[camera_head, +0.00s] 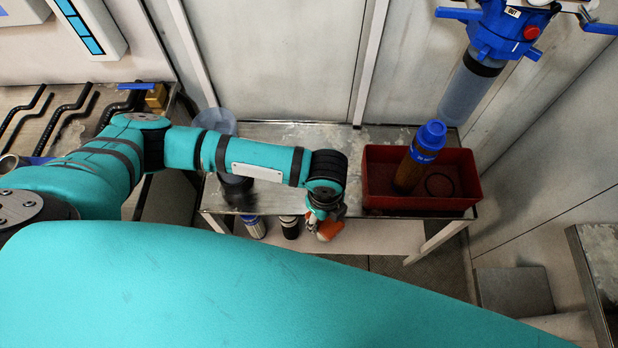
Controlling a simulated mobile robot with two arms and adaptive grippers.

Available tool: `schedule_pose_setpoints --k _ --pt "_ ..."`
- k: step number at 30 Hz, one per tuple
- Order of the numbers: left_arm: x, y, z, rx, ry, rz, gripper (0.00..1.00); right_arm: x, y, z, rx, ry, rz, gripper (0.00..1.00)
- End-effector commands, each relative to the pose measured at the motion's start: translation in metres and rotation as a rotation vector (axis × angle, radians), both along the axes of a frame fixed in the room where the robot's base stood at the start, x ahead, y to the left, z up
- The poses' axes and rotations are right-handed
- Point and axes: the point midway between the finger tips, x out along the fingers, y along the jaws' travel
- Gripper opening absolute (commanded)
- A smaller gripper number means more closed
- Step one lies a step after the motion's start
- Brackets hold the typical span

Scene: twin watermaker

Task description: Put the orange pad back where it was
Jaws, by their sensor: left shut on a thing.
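My left gripper (316,217) is at the front edge of the metal table (285,133), left of the red bin. It is shut on the orange pad (330,230), a small orange piece that shows just below the gripper. The fingers and part of the pad are hard to make out at this size. I cannot tell whether the pad touches the table. My right gripper is not in view.
A red bin (455,203) on the table holds a brown bottle (408,175) with a blue cap. Dark and metal canisters (254,227) stand below the table's front edge. A translucent bucket (214,120) is at the left. A blue-headed filter housing (478,80) hangs upper right.

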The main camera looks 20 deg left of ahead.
Motion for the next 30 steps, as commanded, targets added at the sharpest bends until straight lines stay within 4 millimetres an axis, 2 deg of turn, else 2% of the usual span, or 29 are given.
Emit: schedule_pose_setpoints --k 1,9,15,20,25,30 --pt "0.013 0.009 -0.001 0.005 -0.003 0.007 0.25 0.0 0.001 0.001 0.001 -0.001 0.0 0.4" --pt "0.074 0.048 -0.007 0.003 -0.004 0.006 0.25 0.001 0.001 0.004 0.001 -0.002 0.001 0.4" --pt "0.104 0.068 -0.011 0.001 -0.002 0.003 0.25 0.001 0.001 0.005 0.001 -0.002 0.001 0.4" --pt "0.111 0.072 -0.015 0.0 -0.001 0.0 0.25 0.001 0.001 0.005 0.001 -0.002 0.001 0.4" --pt "0.11 0.072 -0.039 0.001 0.002 0.001 0.25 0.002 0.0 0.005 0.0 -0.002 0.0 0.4" --pt "0.11 0.072 -0.048 0.0 -0.001 0.001 0.25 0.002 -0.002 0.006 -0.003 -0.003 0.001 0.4"
